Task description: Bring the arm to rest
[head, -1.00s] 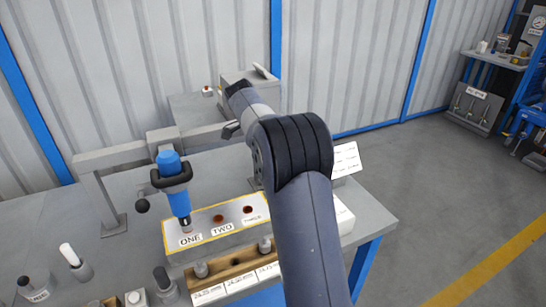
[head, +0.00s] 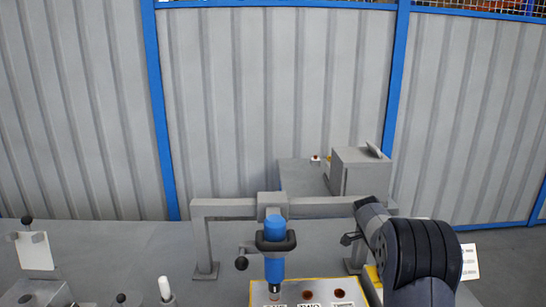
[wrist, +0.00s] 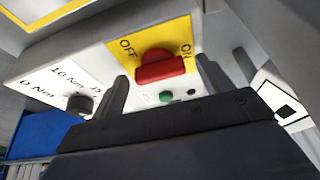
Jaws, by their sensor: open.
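My gripper (head: 352,239) is at the end of my dark grey arm, right of centre in the head view, beside the grey beam frame. In the wrist view my gripper (wrist: 162,82) has its two dark fingers spread apart, with nothing held between them. Behind the fingers is a control panel with a red rotary switch (wrist: 162,67) on a yellow plate marked OFF and ON. The switch appears between the fingers; I cannot tell the gap to it. A blue tool (head: 274,248) hangs upright in a black holder left of my gripper.
A plate with numbered holes (head: 318,286) lies below the blue tool, partly cut off. A grey beam frame (head: 224,207) spans the bench. A grey box (head: 360,172) stands behind. A black knob (wrist: 80,104) marked in Nm is on the panel.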

